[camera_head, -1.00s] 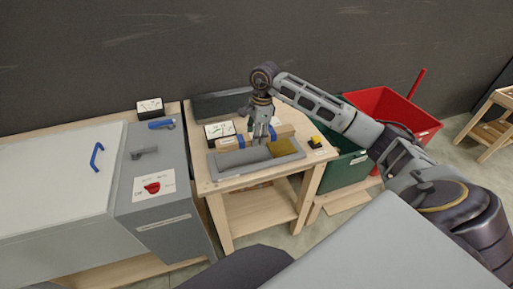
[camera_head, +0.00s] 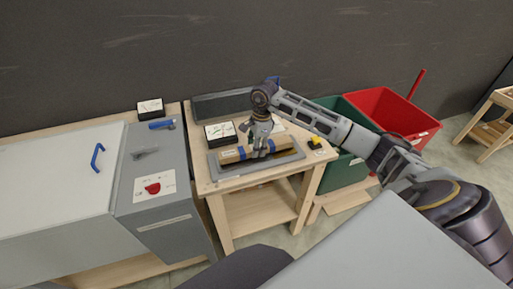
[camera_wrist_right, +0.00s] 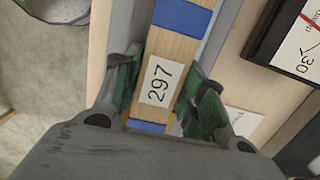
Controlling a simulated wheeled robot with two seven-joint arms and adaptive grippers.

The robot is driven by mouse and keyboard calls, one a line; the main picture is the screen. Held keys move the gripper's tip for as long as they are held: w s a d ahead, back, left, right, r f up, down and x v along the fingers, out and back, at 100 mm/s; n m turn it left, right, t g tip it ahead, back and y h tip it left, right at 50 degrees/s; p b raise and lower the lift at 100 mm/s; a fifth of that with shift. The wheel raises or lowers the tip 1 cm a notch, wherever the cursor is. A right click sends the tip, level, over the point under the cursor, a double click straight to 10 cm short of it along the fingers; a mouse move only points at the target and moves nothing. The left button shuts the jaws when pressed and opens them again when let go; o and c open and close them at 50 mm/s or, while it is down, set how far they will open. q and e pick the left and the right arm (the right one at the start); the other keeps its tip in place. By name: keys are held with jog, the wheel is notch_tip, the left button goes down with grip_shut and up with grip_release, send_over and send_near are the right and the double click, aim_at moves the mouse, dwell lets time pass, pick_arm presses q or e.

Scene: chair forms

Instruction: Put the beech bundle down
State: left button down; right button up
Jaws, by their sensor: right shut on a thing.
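The beech bundle (camera_head: 230,156) is a pale wooden bar with blue bands, lying lengthwise over the long grey tray (camera_head: 228,173) on the small wooden table. My right gripper (camera_head: 261,152) points down and is shut on the middle of the bundle. In the right wrist view, the green-padded fingers of my right gripper (camera_wrist_right: 168,85) lie on both sides of the bundle (camera_wrist_right: 180,50), which bears a label reading 297. I cannot tell if the bundle rests on the tray or hangs just above it. My left gripper is not in view.
A framed card (camera_head: 220,132) stands behind the tray, and a small black-and-yellow item (camera_head: 315,143) is at the table's right. A grey machine (camera_head: 160,180) stands left. Green (camera_head: 345,172) and red (camera_head: 400,115) bins stand right.

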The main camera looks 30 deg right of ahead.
jog(key=shift+f, duration=0.25)
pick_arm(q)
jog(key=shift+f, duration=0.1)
pick_arm(e)
jog(key=shift+f, duration=0.1)
jog(key=o, duration=1.2)
jog(key=r, duration=0.7)
jog(key=d+r, duration=0.1)
jog(key=r, duration=0.2)
jog(key=shift+s+d+r+b, duration=0.1)
jog(key=shift+s+r+b, duration=0.05)
jog(key=shift+r+b, duration=0.15)
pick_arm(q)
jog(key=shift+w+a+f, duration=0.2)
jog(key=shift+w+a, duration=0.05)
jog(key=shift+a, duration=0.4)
pick_arm(e)
jog(key=shift+d+r, duration=0.1)
jog(key=shift+r, duration=0.7)
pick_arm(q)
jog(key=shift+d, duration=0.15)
